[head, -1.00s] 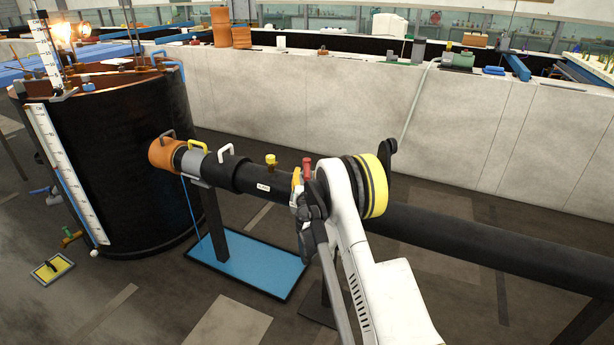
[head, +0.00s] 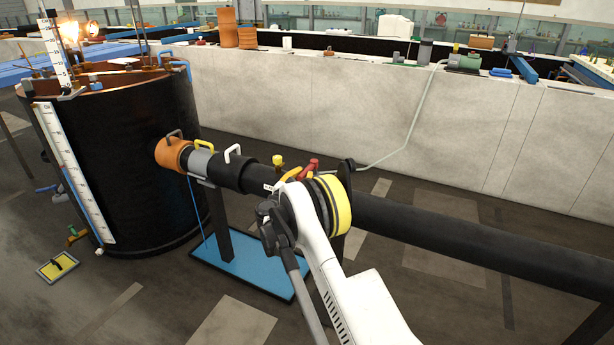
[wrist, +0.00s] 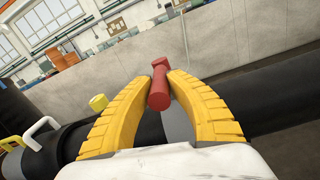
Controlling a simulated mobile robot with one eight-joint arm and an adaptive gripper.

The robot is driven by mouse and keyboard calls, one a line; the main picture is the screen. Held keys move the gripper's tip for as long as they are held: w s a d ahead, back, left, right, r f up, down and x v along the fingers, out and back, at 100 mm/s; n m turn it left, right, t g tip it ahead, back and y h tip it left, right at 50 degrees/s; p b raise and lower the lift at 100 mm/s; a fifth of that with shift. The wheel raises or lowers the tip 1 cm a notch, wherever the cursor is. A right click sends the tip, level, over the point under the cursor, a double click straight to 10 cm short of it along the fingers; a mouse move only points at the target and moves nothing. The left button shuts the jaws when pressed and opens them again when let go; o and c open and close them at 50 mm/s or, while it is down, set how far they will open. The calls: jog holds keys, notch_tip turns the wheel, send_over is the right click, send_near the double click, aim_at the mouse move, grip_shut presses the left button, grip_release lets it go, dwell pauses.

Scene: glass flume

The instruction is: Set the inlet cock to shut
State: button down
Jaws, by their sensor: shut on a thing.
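The inlet cock's red handle (head: 308,170) sits on top of the black pipe (head: 430,222), slanting in the head view. In the wrist view the red handle (wrist: 159,86) stands between the two yellow fingers. My gripper (wrist: 163,80) is shut on it near its upper part. In the head view my white wrist and yellow-banded arm joint cover most of my gripper and the foot of the cock. How far the cock is turned cannot be read.
A small yellow knob (head: 278,160) and a white handle (head: 233,152) stand on the pipe to the left. The black tank (head: 135,150) with an orange collar (head: 172,153) is farther left. A blue mat (head: 240,265) lies below. A pale wall (head: 440,120) runs behind.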

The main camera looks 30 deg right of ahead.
jog(key=shift+w+g+h, duration=0.1)
jog(key=shift+g+h, duration=0.2)
jog(key=shift+g, duration=0.1)
jog(key=c, duration=1.2)
grip_release()
jog(key=shift+c, duration=0.2)
jog(key=shift+a, duration=0.1)
jog(key=v, duration=1.2)
